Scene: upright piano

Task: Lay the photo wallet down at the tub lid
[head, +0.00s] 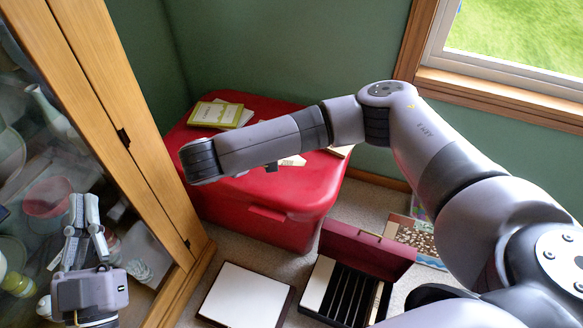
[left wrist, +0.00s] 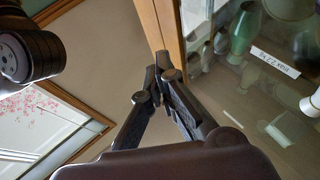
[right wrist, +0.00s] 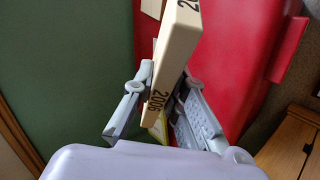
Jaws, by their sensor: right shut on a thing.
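The photo wallet (right wrist: 172,62), a cream flat block marked 2006, is between the fingers of my right gripper (right wrist: 165,100), which is shut on it. It is held above the red tub lid (head: 285,190), seen behind it in the right wrist view (right wrist: 240,50).
A green-and-white book (head: 215,114) lies on the lid's back left. A glass-doored cabinet (head: 150,140) stands left. On the floor are a white panel (head: 245,296), an open case with dark slots (head: 345,290) and a patterned item (head: 415,237). The lid's front is clear.

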